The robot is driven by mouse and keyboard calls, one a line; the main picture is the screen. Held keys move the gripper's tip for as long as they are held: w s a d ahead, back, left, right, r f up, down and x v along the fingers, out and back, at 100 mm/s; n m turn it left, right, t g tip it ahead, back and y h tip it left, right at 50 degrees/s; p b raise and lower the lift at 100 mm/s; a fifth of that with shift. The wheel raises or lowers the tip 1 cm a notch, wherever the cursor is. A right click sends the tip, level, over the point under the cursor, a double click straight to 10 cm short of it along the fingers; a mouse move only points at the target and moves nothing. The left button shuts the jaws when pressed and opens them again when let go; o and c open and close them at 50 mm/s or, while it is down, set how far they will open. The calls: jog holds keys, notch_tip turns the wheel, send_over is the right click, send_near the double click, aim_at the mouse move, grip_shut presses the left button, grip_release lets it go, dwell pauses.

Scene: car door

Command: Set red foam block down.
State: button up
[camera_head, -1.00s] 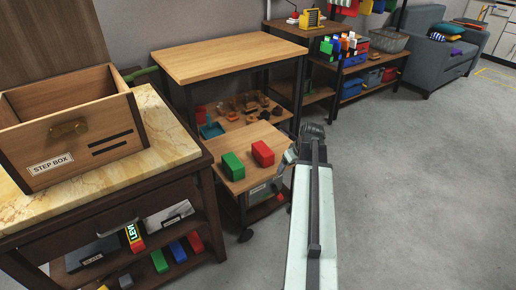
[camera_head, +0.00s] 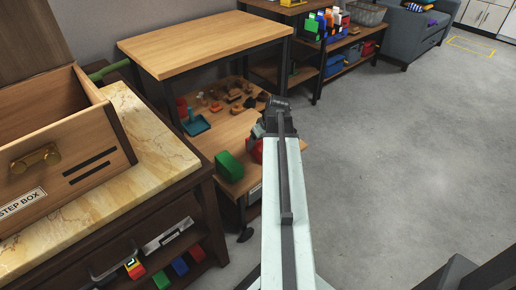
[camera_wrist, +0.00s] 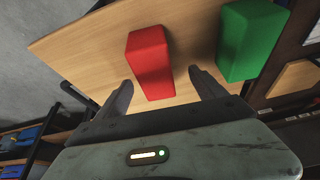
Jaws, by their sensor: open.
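The red foam block (camera_wrist: 150,62) lies on a small wooden cart top (camera_wrist: 90,52) in the wrist view. My gripper (camera_wrist: 160,82) is open, with one finger on each side of the block's near end and visible gaps to both. In the head view the red block (camera_head: 256,150) is mostly hidden behind my arm and gripper. A green block (camera_wrist: 249,38) lies beside it on the same top, to the right in the wrist view. It also shows in the head view (camera_head: 229,166), left of the red one.
A marble-topped cabinet (camera_head: 150,130) with a wooden step box (camera_head: 100,150) stands at the left. A taller wooden table (camera_head: 205,38) stands behind the cart top, with small items on its lower shelf. The grey floor (camera_head: 400,130) at the right is open.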

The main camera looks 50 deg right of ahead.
jog(key=shift+d+b+x, duration=0.15)
jog(key=shift+b+x, duration=0.9)
jog(key=shift+x, duration=0.2)
jog(key=shift+d+b+x, duration=0.2)
jog(key=shift+b+x, duration=0.8)
jog(key=shift+x, duration=0.25)
jog(key=shift+d+b+x, duration=0.15)
jog(key=shift+b+x, duration=0.9)
jog(key=shift+x, duration=0.2)
jog(key=shift+f, duration=0.15)
jog(key=c, duration=1.6)
notch_tip(320, 180, up, 44)
jog(key=p, duration=4.3)
jog(key=shift+f, duration=0.1)
